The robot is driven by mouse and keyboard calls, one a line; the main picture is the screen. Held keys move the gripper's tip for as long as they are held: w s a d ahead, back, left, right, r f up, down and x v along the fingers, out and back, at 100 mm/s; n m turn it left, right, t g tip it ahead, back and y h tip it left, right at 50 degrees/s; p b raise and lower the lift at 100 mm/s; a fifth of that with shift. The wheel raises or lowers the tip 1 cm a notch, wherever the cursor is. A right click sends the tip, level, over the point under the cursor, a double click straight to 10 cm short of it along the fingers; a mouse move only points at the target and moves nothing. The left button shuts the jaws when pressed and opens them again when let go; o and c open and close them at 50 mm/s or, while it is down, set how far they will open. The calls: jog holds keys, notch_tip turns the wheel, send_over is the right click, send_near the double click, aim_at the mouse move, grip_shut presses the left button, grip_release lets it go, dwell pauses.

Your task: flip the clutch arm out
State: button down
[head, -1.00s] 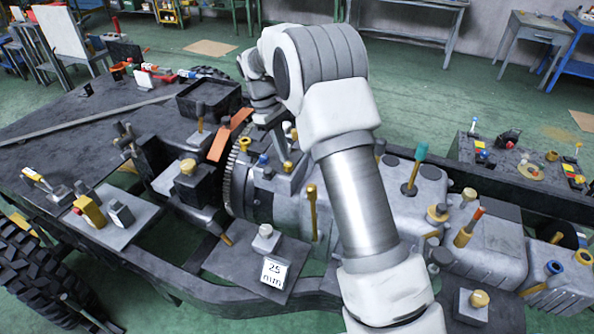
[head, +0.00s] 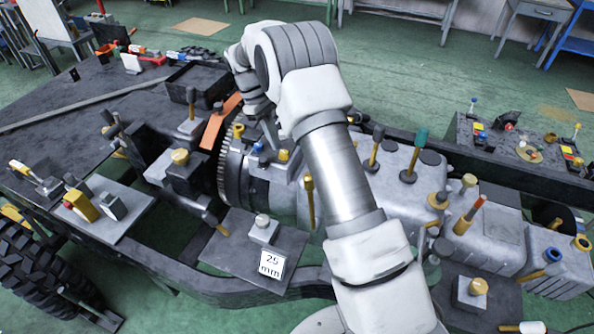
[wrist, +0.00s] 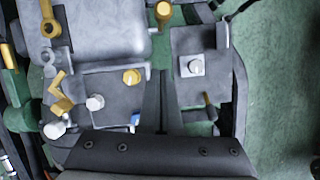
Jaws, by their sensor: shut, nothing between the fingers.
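I cannot tell for certain which part is the clutch arm. A yellow upright rod (head: 309,200) on the near side of the grey bell housing is one candidate; an orange bar (head: 222,122) leans by the toothed flywheel (head: 225,175). My gripper (head: 270,132) is over the bell housing, just right of the flywheel, close to a block with blue and yellow knobs; my arm partly hides it. In the wrist view, its dark fingers (wrist: 162,105) are together and empty, between a plate with orange and white knobs and a plate with a pale square block.
A plate (head: 235,252) with a white knob and a "25 mm" tag lies in front of the housing. The gearbox (head: 395,175) with several upright levers extends right. A chassis rail (head: 190,285) runs along the near side. Green floor is free beyond.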

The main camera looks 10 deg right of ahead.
jog(key=p+x, duration=0.1)
jog(key=x, duration=0.7)
jog(key=shift+s+d+f, duration=0.1)
jog(key=shift+f, duration=0.1)
jog(key=shift+s+d+f+p, duration=0.1)
jog(key=shift+s+d+p, duration=0.25)
jog(key=shift+s+d, duration=0.4)
jog(key=shift+s+d+f+p, duration=0.15)
jog(key=shift+s+d+p, duration=0.2)
jog(key=shift+s+d, duration=0.4)
